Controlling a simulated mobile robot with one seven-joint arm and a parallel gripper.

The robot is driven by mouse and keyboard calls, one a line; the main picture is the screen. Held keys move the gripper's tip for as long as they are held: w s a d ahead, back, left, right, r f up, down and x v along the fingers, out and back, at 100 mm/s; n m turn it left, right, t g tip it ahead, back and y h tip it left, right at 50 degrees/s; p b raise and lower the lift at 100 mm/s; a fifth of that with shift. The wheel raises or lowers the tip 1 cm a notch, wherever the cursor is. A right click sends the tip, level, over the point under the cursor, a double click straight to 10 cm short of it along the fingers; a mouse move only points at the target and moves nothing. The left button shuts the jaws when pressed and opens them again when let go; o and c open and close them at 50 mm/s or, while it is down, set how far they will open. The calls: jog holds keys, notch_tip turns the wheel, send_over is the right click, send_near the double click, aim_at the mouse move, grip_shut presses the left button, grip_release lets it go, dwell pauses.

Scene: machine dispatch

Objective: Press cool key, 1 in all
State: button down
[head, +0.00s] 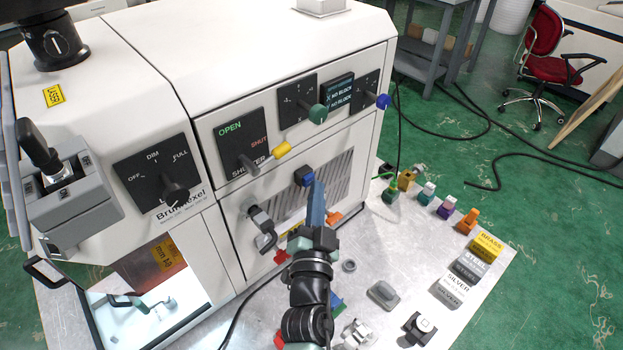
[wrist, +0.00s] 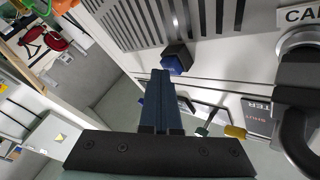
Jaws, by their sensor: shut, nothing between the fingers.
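A small dark blue key (head: 304,176) stands out from the machine's front panel beside the vent grille. I take it as the cool key; its lettering is too small to read for sure. It also shows in the wrist view as a dark blue block (wrist: 177,60). My gripper (head: 316,186) is shut and empty, its blue fingers pointing at the panel. In the wrist view the fingertips (wrist: 160,74) are close beside the key, and a narrow gap seems to show. I cannot tell whether they touch it.
The white machine (head: 240,60) carries a shutter knob with a yellow tip (head: 282,149), a green knob (head: 317,114) and a blue knob (head: 382,102) above. A grey latch handle (head: 262,228) is left of my arm. Several small coloured pieces and metal labels lie on the bench (head: 400,245) at right.

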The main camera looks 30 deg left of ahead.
jog(key=shift+s+d+p, duration=0.3)
jog(key=shift+d+p, duration=0.3)
jog(key=shift+d, duration=0.1)
jog(key=d+p, duration=0.1)
jog(key=s+d+p, duration=0.1)
jog(key=d+p, duration=0.2)
jog(key=p, duration=0.1)
jog(key=shift+s+d, duration=0.35)
dwell(0.5)
